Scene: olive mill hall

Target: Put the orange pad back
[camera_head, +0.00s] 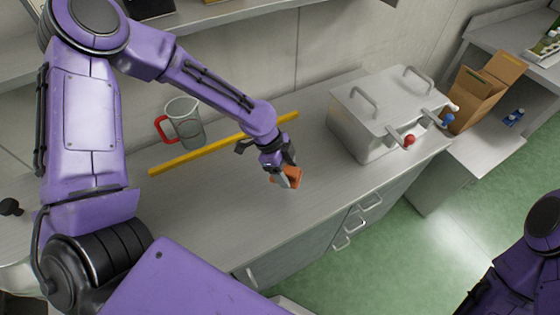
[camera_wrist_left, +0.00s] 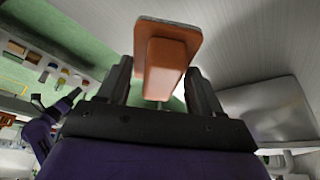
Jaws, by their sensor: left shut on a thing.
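The orange pad (camera_head: 293,178) is in my left gripper (camera_head: 282,171), above the grey counter near its front edge. In the left wrist view the pad (camera_wrist_left: 192,38) is a flat orange plate with a raised orange block and a pale layer along its far edge. The two dark fingers of the left gripper (camera_wrist_left: 158,78) close on the block from both sides. In the head view the gripper hides part of the pad, and I cannot tell whether it touches the counter. Part of my right arm shows at the lower right; its gripper is out of sight.
A yellow bar (camera_head: 215,146) lies along the counter (camera_head: 225,210) behind the gripper. A clear jug with a red handle (camera_head: 187,130) stands behind the bar. A lidded metal tank (camera_head: 375,108) with red and blue taps stands at right. A cardboard box (camera_head: 478,95) is beyond it.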

